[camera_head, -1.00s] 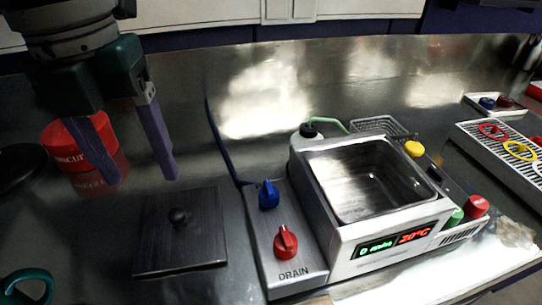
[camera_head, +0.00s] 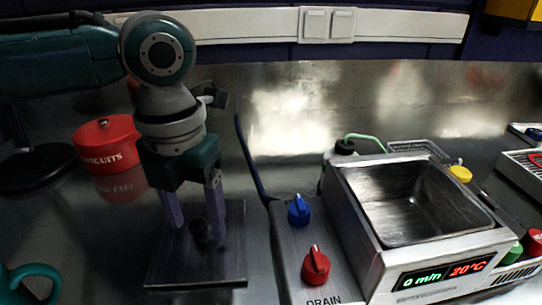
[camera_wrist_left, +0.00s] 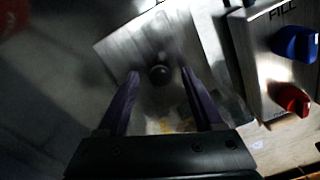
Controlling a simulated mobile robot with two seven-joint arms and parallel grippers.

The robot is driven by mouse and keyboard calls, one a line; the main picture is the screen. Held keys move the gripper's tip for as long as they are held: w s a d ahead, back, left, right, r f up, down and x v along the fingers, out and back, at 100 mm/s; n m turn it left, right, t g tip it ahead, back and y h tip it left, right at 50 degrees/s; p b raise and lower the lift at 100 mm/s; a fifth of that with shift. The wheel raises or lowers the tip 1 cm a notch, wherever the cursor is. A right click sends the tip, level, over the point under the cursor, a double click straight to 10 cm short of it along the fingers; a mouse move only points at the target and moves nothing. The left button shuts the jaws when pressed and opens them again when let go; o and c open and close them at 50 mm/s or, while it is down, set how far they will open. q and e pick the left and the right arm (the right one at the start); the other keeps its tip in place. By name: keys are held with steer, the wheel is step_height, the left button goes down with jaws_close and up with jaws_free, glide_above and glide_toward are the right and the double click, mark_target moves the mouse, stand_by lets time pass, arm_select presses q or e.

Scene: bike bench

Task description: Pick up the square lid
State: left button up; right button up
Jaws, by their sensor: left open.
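The square lid (camera_head: 170,268) is a dark metal plate lying flat on the bench, left of the drain panel. It has a round black knob (camera_head: 200,232) at its middle. My left gripper (camera_head: 195,228) is open above the lid, pointing down, with its purple fingers on either side of the knob in the head view. In the left wrist view the lid (camera_wrist_left: 115,45) lies beyond the fingertips. The knob (camera_wrist_left: 160,74) shows between and slightly ahead of the open fingers (camera_wrist_left: 160,76). I cannot tell whether the fingers touch the lid. My right gripper is not in view.
A metal bath (camera_head: 415,200) with a digital display stands to the right. Its side panel carries a blue knob (camera_head: 299,210) and a red knob (camera_head: 315,265). A red biscuit tin (camera_head: 107,146) stands behind left. A teal handled item (camera_head: 32,280) is at the lower left.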

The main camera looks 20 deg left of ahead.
arm_select(q)
steer(key=shift+f, duration=0.1)
steer(key=shift+c, duration=0.2)
jaws_close()
stand_by(0.5)
